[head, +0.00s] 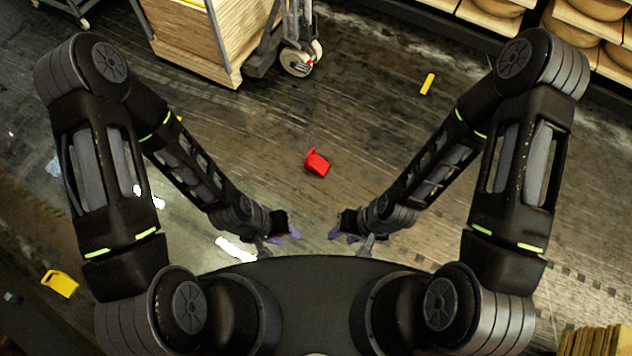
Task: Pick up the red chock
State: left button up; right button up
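The red chock (317,163) lies on the dark floor in the head view, just above the middle of the picture and ahead of my base. Nothing covers it. My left gripper (291,236) is below and a little left of it in the picture, apart from it. My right gripper (338,235) is below and a little right of it, also apart. Both grippers are small and dark with purplish fingertips, and they point inward toward each other. I see nothing held in either, but the gap between the fingers is too small to make out.
A wooden cart (205,40) on casters stands at the upper left. Shelves with cheese wheels (592,8) are at the upper right. A yellow object (428,84) lies at the upper right, and another yellow piece (60,283) at the lower left. The floor around the chock is clear.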

aim_at(314, 163)
jog(key=i+l, duration=0.5)
jog(key=l, duration=0.25)
jog(key=i+l+u, duration=0.1)
jog(key=i+l, duration=0.45)
jog(key=l, duration=0.2)
jog(key=i+l, duration=0.2)
jog(key=l, duration=0.2)
jog(key=i+u, duration=0.05)
